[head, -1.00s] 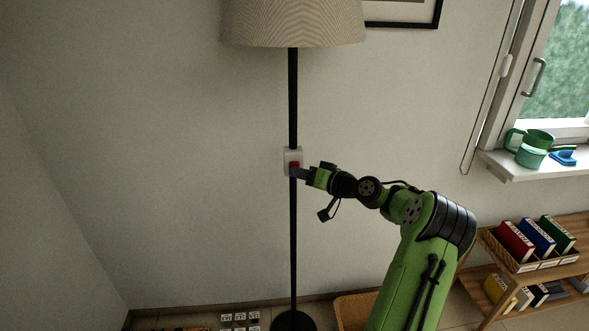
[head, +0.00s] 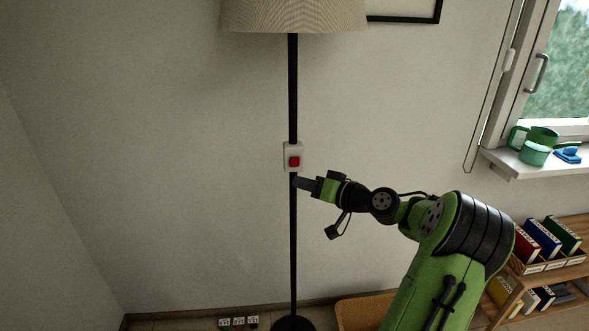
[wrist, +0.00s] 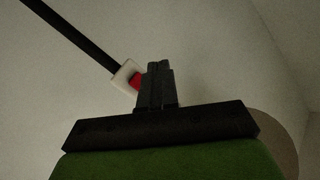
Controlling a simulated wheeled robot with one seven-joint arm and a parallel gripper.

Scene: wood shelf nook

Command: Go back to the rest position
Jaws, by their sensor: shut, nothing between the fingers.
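My gripper (head: 300,183) is shut and empty. In the head view its fingertips are just below and to the right of the red button on the lamp's switch box (head: 287,161), close to the black lamp pole (head: 293,90). The red button (head: 294,161) shows in full on the white box there. In the wrist view the closed fingers (wrist: 158,72) partly cover the red button (wrist: 135,80) and the white switch box (wrist: 122,74). Whether the fingers touch the pole cannot be told.
The lampshade (head: 293,14) hangs above. The wall at left is clear.

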